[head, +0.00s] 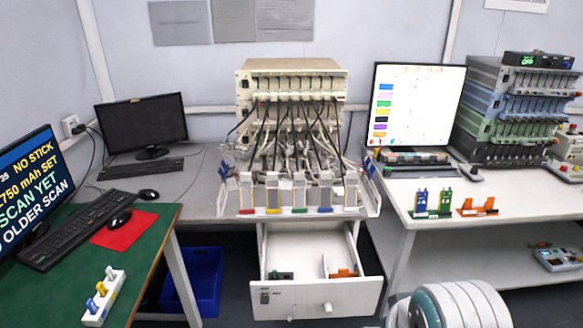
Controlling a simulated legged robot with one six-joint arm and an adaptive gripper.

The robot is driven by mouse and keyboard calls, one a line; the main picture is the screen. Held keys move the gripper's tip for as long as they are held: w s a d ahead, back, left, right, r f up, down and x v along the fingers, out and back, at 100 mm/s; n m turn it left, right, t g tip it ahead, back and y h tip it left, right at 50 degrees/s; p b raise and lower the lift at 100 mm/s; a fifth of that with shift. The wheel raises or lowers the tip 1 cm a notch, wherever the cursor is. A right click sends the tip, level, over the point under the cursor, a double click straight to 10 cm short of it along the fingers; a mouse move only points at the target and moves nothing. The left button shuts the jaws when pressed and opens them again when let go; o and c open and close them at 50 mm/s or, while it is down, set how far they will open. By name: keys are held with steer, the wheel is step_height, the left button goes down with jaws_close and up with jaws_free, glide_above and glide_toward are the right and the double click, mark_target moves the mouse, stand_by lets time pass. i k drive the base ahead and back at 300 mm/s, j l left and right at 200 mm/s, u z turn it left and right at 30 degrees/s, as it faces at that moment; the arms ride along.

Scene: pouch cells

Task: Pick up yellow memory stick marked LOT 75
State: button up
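A small yellow stick (101,288) stands in a white holder (96,314) on the green desk at the lower left. A blue stick (91,305) and a whitish stick (110,273) stand in the same holder, on either side of it. Any marking on the yellow stick is too small to read, so I cannot tell whether it says LOT 75. My gripper is not in view; only a rounded white and teal part of my own arm shows at the bottom right.
The green desk (145,243) holds a keyboard, a mouse on a red mat (124,231) and a text screen (38,190). An open drawer (318,295) with green and orange items juts out at centre. A blue bin (193,279) stands below. Right, a white table (405,205) holds coloured holders.

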mark_target(100, 287)
steer(key=i+j, duration=0.1)
steer(key=i, duration=0.4)
steer(key=i+u, duration=0.8)
steer(key=u, duration=1.7)
steer(key=k+j, duration=0.05)
